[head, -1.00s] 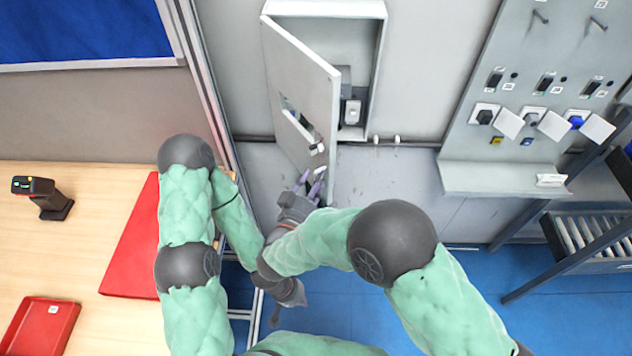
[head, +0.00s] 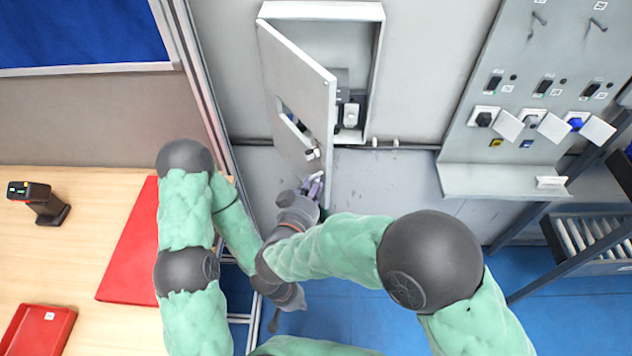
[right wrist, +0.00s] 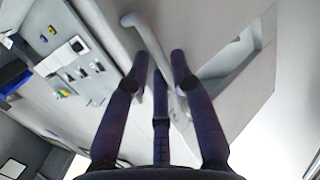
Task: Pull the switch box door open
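The grey switch box door (head: 292,75) is swung partway open, hinged on the left of the wall-mounted switch box (head: 350,12). A pale bar handle shows on the door in the right wrist view (right wrist: 150,43). My right gripper (head: 314,186) is at the lower free edge of the door. In the right wrist view its dark purple fingers (right wrist: 160,62) are close on both sides of the handle and appear shut on it. The head view hides most of this contact. My left gripper (head: 274,319) hangs low, away from the door; its fingers are too small to tell.
A grey panel (head: 550,60) with switches and sockets stands to the right, with a shelf (head: 500,182) below. A table (head: 100,205) at left holds a scanner (head: 40,201), a red mat (head: 128,250) and a red tray (head: 38,328). A metal post (head: 207,95) stands left of the box.

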